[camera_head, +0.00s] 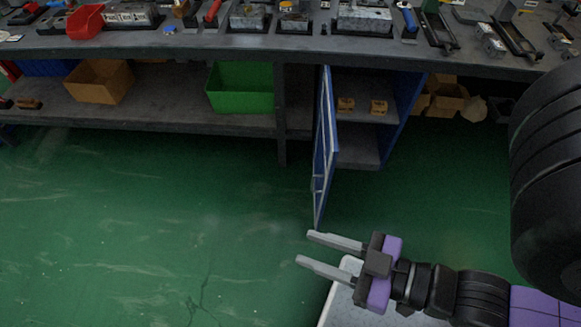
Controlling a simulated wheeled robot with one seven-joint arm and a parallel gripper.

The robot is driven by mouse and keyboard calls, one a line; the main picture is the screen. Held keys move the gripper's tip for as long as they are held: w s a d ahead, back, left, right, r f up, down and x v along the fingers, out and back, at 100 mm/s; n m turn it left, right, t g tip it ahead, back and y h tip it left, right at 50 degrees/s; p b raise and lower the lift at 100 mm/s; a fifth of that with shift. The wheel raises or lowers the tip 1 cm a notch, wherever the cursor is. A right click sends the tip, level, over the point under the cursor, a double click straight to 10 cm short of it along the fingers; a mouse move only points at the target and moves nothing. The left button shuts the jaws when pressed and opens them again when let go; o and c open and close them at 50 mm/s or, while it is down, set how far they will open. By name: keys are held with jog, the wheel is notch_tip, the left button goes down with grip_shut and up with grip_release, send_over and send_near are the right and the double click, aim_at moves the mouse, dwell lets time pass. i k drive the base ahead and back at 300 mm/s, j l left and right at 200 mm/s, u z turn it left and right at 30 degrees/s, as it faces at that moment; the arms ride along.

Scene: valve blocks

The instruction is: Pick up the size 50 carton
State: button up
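Two small tan cartons sit side by side on the upper shelf inside the blue cabinet (362,158) under the workbench: a left carton (346,104) and a right carton (379,107). Their labels are too small to read, so I cannot tell which is size 50. The blue cabinet door (324,150) stands open, swung out towards me on the left side. My gripper (304,248) is at the lower middle, its two grey fingers apart and empty, pointing left. It is well in front of the cabinet, apart from the cartons.
The workbench top (300,44) carries several metal parts and tools, and a red bin (86,22). On the lower shelf are an orange-brown bin (98,82) and a green bin (240,88). Cardboard boxes (446,95) lie right of the cabinet. The green floor (150,220) is clear.

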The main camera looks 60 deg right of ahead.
aim_at(376, 107)
jog(key=i+j+z, duration=0.2)
jog(key=z, duration=0.2)
jog(key=i+j+z, duration=0.1)
jog(key=j+z, duration=0.25)
jog(key=i+j+z, duration=0.1)
jog(key=j+z, duration=0.15)
jog(key=z, duration=0.85)
